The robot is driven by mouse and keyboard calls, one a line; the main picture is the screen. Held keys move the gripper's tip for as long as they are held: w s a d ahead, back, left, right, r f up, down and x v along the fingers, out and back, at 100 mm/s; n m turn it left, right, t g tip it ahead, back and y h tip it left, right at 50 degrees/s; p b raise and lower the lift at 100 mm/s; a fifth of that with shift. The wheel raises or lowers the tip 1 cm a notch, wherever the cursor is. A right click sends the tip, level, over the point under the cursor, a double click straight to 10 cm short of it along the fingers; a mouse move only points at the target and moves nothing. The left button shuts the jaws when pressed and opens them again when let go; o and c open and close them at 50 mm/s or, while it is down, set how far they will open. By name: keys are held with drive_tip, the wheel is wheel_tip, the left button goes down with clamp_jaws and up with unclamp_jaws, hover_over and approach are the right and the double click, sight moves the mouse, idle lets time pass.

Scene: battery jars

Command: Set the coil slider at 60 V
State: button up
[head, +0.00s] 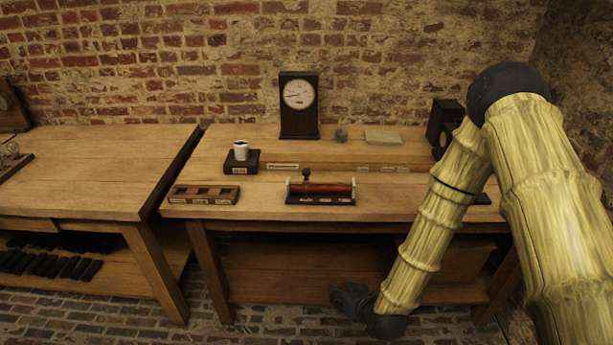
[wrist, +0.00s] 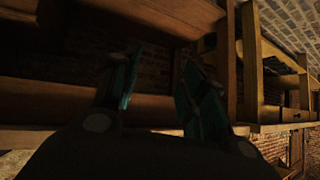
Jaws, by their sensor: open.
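The coil (head: 328,191) is a red cylinder on a dark base near the front edge of the right table. Its slider (head: 306,177), a dark knob on a stem, stands at the left part of the coil. Small pale labels run along the base, too small to read. My gripper (head: 350,300) is low in front of the right table, below the tabletop and well apart from the coil. In the wrist view my gripper (wrist: 155,90) shows two teal-tipped fingers spread apart with nothing between them. The coil is not in the wrist view.
A dial meter (head: 298,95) stands at the back. My arm covers the table's right side. The lower shelf (head: 280,285) is behind my gripper.

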drive_tip(key=w+a+r+n+t+y, duration=0.15)
drive_tip(key=w+a+r+t, duration=0.25)
drive_tip(key=w+r, duration=0.65)
drive_tip(key=t+y+b, duration=0.2)
drive_tip(key=t, duration=0.1)
approach(308, 173)
drive_tip(key=shift+h, duration=0.25)
drive_tip(key=p+x, duration=0.2)
drive_tip(key=x, duration=0.9)
drive_tip(key=shift+w+a+r, duration=0.1)
drive_tip(key=shift+a, duration=0.05)
clamp_jaws()
